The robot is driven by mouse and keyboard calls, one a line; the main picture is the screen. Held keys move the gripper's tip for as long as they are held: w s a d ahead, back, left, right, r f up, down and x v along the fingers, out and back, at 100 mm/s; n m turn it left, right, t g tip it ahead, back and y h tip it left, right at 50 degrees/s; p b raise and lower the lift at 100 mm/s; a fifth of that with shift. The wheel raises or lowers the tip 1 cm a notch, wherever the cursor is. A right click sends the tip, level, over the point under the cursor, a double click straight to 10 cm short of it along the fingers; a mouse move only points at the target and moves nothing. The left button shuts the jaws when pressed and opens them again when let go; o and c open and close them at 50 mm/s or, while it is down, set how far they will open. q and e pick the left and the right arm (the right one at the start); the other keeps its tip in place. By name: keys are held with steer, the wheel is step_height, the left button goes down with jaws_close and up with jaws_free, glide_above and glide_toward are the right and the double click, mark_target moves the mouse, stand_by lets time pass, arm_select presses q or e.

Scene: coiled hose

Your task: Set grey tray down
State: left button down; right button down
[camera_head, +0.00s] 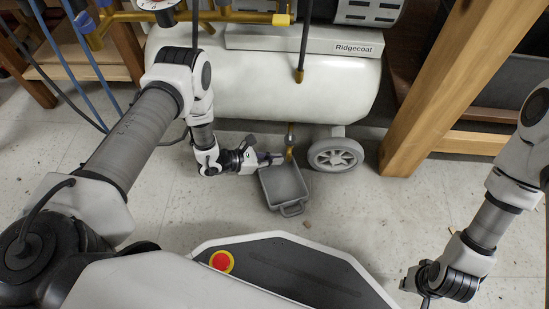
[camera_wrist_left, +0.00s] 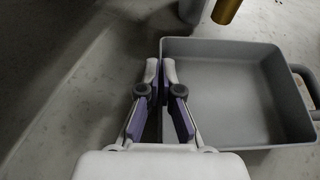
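The grey tray (camera_head: 264,187) is a shallow, empty rectangular box with a loop handle at its near end. It lies below the compressor's drain fitting; I cannot tell whether its base touches the floor. My left gripper (camera_head: 276,158) is at the tray's far left side. In the left wrist view the gripper (camera_wrist_left: 160,72) is closed across the tray's side wall (camera_wrist_left: 218,47), one finger outside and one inside. My right gripper (camera_head: 424,294) hangs at the lower right, away from the tray, its fingers hard to make out.
A white compressor tank (camera_head: 260,85) stands behind the tray, with a grey wheel (camera_head: 336,155) close at its right. A brass drain fitting (camera_head: 290,142) hangs near the tray's far edge. A wooden bench leg (camera_head: 425,110) stands further right. Tiled floor (camera_head: 380,215) is free in front.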

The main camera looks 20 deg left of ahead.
arm_select(q)
steer(key=shift+f, duration=0.55)
steer(key=c, duration=1.2)
jaws_free()
steer(key=shift+c, duration=0.2)
steer(key=v, duration=0.7)
steer(key=shift+s+a+r, duration=0.1)
steer(key=shift+s+a, duration=0.05)
